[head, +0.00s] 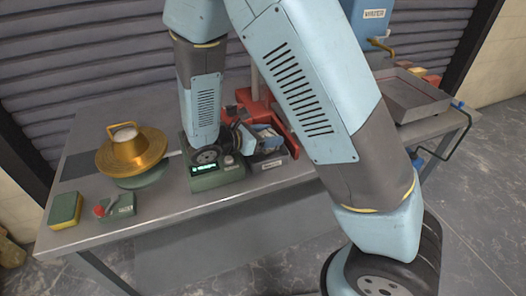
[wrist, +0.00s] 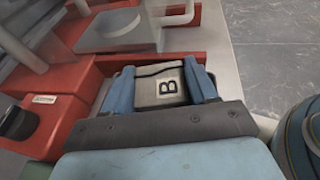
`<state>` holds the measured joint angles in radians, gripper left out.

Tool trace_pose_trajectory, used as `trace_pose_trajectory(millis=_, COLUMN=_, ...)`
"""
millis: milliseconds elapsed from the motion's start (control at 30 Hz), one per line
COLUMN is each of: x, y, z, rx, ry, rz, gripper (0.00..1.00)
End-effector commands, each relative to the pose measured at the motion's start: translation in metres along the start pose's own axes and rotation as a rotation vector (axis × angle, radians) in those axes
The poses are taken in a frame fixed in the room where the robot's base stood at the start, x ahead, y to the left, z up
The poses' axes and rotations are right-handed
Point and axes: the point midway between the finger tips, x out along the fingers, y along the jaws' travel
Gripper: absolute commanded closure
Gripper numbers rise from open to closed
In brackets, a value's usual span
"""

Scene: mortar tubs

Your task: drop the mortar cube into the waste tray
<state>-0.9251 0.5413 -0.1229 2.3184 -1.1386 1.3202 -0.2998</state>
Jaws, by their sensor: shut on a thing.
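The mortar cube (wrist: 160,86) is a grey block marked with a dark "B" on a pale patch. In the wrist view it sits between the two blue fingers of my gripper (wrist: 158,76), which is shut on it. In the head view my gripper (head: 247,137) is low over the middle of the bench, mostly hidden by my arm, and I cannot make out the cube there. A dark, labelled tray (head: 273,163) lies just beside and below the gripper. A larger grey tray (head: 415,94) stands at the bench's right end. I cannot tell which is the waste tray.
A red machine (head: 254,110) stands close behind the gripper; its red body (wrist: 62,115) also fills the wrist view's left. A green device (head: 217,179) with a lit display is left of the dark tray. A brass piece (head: 130,153) and a sponge (head: 65,210) lie farther left.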

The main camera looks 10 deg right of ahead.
Motion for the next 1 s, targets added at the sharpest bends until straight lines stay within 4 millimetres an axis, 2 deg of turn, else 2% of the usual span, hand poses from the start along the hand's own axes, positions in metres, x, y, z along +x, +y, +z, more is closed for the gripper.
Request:
trace_pose_trajectory(millis=400, x=0.0019, y=0.0000, z=-0.0057, rx=0.001, ry=0.000, rz=0.000, gripper=0.84)
trace_pose_trajectory(millis=433, x=0.0019, y=0.0000, z=-0.0057, rx=0.001, ry=0.000, rz=0.000, gripper=0.42)
trace_pose_trajectory(millis=733, x=0.0020, y=0.0000, z=-0.0056, rx=0.001, ry=0.000, rz=0.000, gripper=0.13)
trace_pose_trajectory(millis=1000, x=0.0011, y=0.0000, z=-0.0058, rx=0.001, ry=0.000, rz=0.000, gripper=0.13)
